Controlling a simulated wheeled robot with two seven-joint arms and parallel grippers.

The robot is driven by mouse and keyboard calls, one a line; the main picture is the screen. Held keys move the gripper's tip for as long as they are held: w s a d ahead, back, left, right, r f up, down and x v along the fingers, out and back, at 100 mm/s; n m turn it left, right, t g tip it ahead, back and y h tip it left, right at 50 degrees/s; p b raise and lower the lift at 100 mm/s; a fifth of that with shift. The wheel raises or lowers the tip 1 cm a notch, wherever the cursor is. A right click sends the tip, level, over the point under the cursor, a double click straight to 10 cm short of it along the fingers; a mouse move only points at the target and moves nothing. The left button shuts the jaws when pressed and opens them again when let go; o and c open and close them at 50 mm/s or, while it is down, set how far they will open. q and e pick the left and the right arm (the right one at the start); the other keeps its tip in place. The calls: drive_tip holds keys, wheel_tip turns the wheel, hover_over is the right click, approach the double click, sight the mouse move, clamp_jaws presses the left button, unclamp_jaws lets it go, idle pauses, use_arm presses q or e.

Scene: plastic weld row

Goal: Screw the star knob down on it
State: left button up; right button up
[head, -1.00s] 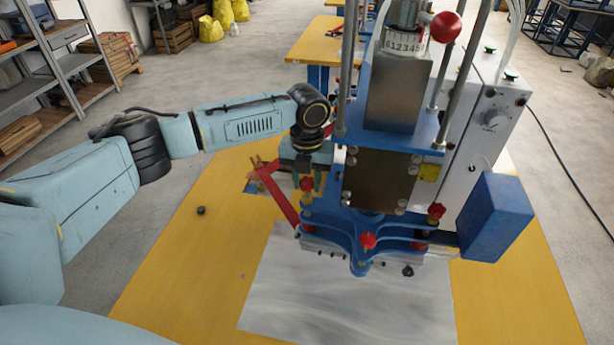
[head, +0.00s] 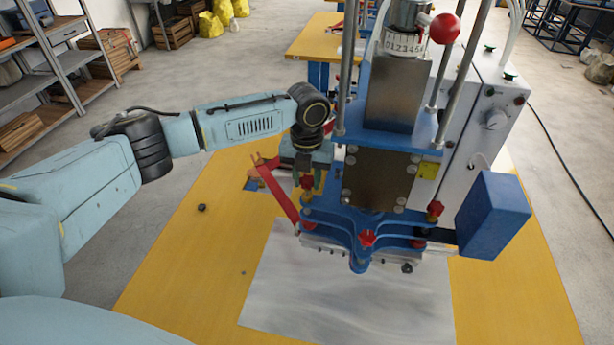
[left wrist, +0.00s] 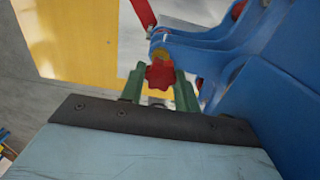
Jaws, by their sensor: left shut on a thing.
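A red star knob (left wrist: 160,74) sits between the two green fingers of my left gripper (left wrist: 158,88) in the left wrist view. The fingers are shut on it, one on each side. Behind the knob is a brass-coloured part on the rounded end of a blue arm (left wrist: 195,45). In the head view the same knob (head: 307,181) shows at the left side of the blue press head (head: 345,222), with my left gripper (head: 306,187) pointing down over it. The knob's underside and thread are hidden, so I cannot tell how far down it is. My right gripper is not in view.
Other red knobs stand on the press at the front (head: 367,238) and right (head: 434,209). A red lever (head: 278,190) lies close to my left gripper. A blue box (head: 492,215) juts out at the right. The yellow table (head: 180,265) is mostly clear at the left.

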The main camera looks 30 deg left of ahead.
use_arm(q)
drive_tip(key=shift+f, duration=0.15)
drive_tip(key=shift+f, duration=0.3)
idle(0.3)
drive_tip(key=shift+p, duration=0.45)
idle(0.4)
drive_tip(key=shift+f, duration=0.4)
idle(0.7)
drive_tip(key=m, duration=0.8)
drive_tip(key=shift+a, duration=0.1)
